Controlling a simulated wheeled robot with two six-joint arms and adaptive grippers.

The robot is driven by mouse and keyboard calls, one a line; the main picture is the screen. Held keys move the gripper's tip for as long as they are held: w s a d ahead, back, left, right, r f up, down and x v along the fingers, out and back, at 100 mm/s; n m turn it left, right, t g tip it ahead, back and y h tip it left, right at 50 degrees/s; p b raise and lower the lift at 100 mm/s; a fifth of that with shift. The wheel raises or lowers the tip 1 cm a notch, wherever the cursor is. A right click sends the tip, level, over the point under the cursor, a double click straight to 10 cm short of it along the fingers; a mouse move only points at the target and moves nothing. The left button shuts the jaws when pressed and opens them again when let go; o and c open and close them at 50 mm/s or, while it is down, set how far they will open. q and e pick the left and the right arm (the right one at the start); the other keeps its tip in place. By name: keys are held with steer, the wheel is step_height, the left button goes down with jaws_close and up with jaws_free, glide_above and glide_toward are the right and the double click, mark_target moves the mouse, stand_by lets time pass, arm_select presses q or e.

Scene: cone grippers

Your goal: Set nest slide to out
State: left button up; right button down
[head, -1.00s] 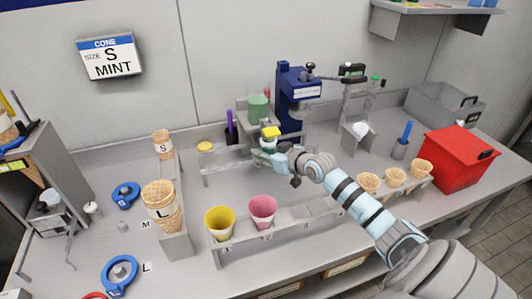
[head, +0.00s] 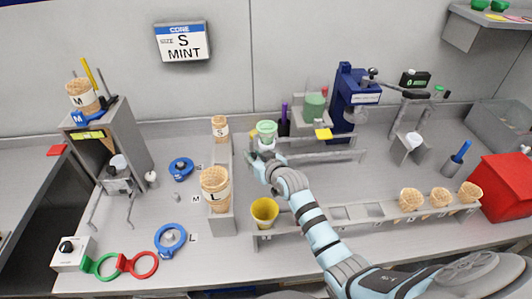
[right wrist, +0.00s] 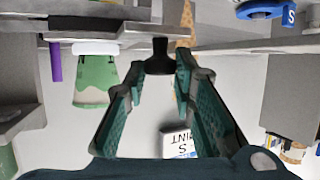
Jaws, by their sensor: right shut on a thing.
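The nest slide's front rail (head: 325,158) runs across the bench. A green and white cup (head: 267,130) stands upright near the left end of the rails; it also shows upside down in the right wrist view (right wrist: 95,80). My right gripper (head: 262,158) is just in front of and below this cup. In the right wrist view its fingers (right wrist: 165,76) close around a black knob (right wrist: 160,54), which seems to be the slide's handle. The gripper hides the slide's carriage in the head view. My left gripper is not in view.
A blue press (head: 347,95) and a green container (head: 314,106) stand behind the rails. A holder with a large L cone (head: 215,190) is close left of my gripper.

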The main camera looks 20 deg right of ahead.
steer(key=shift+a+f, duration=0.1)
steer(key=c, duration=1.5)
jaws_free()
steer(key=shift+a, duration=0.1)
steer(key=shift+c, duration=0.2)
steer(key=shift+o, duration=0.7)
steer(key=shift+w+a, duration=0.15)
steer(key=shift+w, duration=0.05)
step_height(320, 180, up, 10)
